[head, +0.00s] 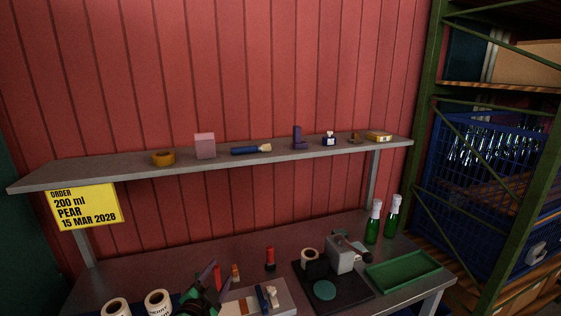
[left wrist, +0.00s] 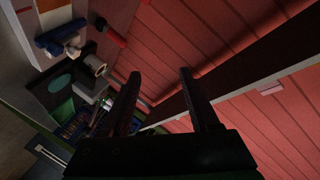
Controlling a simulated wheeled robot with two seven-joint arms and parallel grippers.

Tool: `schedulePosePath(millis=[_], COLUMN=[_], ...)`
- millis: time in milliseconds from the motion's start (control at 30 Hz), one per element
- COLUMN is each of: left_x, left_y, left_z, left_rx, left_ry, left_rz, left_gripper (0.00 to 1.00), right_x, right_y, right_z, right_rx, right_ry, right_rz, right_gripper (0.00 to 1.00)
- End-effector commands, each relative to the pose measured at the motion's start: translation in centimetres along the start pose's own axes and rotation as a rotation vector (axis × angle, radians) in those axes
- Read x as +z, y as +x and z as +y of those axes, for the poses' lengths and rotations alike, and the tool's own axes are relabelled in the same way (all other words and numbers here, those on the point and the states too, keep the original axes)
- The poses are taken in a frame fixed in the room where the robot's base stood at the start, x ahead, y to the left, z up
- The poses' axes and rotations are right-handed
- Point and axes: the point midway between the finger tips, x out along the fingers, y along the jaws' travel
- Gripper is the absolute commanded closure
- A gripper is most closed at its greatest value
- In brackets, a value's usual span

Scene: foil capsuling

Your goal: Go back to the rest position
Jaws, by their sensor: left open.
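My left gripper (head: 213,268) is low in the head view, above the front of the workbench (head: 205,258). It is open and empty, and in the left wrist view its two dark fingers (left wrist: 160,72) stand apart with nothing between them. The wrist view is tilted and shows the red wall and part of the bench. My right gripper is in neither view. Two green bottles (head: 374,222) with white tops stand upright at the back right of the bench. A grey machine (head: 342,255) stands on a black mat (head: 350,295) with a teal disc (head: 324,290).
A shelf (head: 110,172) with several small items runs above the bench. A yellow order sign (head: 85,207) hangs from its left end. White rolls (head: 157,302), a red cylinder (head: 270,259) and a light tray (head: 287,305) lie near the gripper. An empty green tray (head: 404,270) is at right.

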Motion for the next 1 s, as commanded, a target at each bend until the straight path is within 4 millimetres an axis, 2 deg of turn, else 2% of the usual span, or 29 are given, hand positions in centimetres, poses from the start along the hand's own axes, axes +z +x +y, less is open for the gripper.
schedulePosePath(millis=[33,100,200,400,667,1000], left_x=[3.2,6.8,10.0,13.3,14.8,23.4], left_y=[-2.4,-5.6,-9.6,-16.8,-25.3,-21.8], left_z=[1.2,2.7,4.8,8.1,10.9,20.0], left_rx=[0.029,0.074,0.141,0.266,0.419,0.448], left_ry=[-0.135,-0.270,-0.399,-0.557,-0.682,-0.671], left_rz=[-0.145,-0.320,-0.501,-0.755,-1.000,-1.045], left_gripper=[0.38,0.38,0.38,0.38,0.38,0.38], right_x=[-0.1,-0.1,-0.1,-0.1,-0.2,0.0], right_y=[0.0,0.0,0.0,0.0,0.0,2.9], right_z=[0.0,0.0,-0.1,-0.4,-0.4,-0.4], right_rx=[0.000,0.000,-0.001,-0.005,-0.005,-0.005], right_ry=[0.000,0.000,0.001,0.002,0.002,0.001], right_rz=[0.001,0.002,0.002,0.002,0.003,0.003], right_gripper=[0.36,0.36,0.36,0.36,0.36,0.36])
